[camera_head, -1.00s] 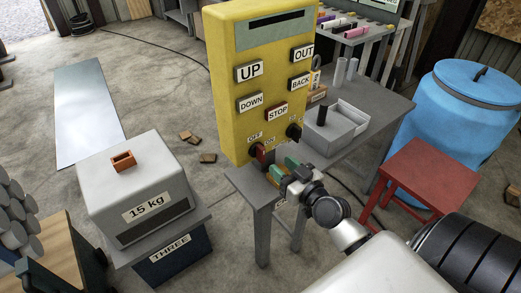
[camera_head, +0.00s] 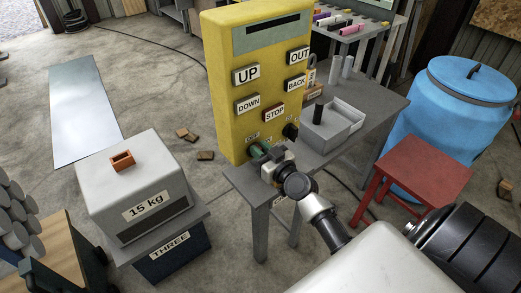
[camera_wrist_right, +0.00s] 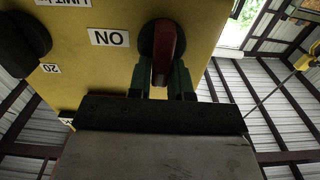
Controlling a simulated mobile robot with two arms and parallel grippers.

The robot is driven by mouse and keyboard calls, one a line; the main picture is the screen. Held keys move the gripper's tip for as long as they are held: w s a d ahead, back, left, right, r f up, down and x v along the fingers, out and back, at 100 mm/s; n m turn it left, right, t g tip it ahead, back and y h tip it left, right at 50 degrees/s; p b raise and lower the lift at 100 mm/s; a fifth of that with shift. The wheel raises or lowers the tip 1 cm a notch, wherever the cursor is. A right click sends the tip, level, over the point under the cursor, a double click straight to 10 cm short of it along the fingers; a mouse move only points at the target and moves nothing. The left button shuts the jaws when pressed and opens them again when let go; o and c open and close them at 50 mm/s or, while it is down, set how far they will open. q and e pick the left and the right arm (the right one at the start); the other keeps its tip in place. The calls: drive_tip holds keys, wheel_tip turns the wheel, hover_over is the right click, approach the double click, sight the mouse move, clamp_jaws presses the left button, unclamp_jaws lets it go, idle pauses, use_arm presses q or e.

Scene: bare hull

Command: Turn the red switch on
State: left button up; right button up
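The red switch (camera_wrist_right: 166,50) is a red handle on a dark round base, low on the yellow control panel (camera_head: 229,120). In the right wrist view the handle stands about upright in the picture, with the "ON" label (camera_wrist_right: 109,38) to its left. My right gripper (camera_wrist_right: 163,80) has its green fingers on either side of the handle; narrow gaps seem to show, so it looks open around it. In the head view the right gripper (camera_head: 259,151) is at the panel's lower edge and hides most of the switch. My left gripper is not in view.
A black knob (camera_wrist_right: 24,42) sits beside the switch on the panel. The panel stands by a grey table (camera_head: 385,110) holding a grey box (camera_head: 333,127). A red stool (camera_head: 424,170) and blue barrel (camera_head: 450,110) are right; a 15 kg block (camera_head: 133,175) is left.

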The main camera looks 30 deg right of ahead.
clamp_jaws()
drive_tip(key=shift+d+m, duration=0.1)
drive_tip(key=shift+m, duration=0.2)
drive_tip(key=m, duration=0.3)
drive_tip(key=shift+d+f+b, duration=0.1)
drive_tip(key=shift+d+b, duration=0.2)
drive_tip(key=shift+b, duration=0.1)
drive_tip(key=shift+d+f+m+b, duration=0.25)
drive_tip(key=shift+f+m, duration=0.05)
drive_tip(key=shift+m, duration=2.05)
drive_tip(key=shift+d+f+m+b, duration=0.25)
drive_tip(key=shift+f+m, duration=0.1)
drive_tip(key=shift+m, duration=2.05)
drive_tip(key=shift+d+f+m+b, duration=0.2)
drive_tip(key=shift+f+m+b, duration=0.1)
drive_tip(key=shift+m, duration=2.05)
drive_tip(key=shift+o, duration=2.4)
unclamp_jaws()
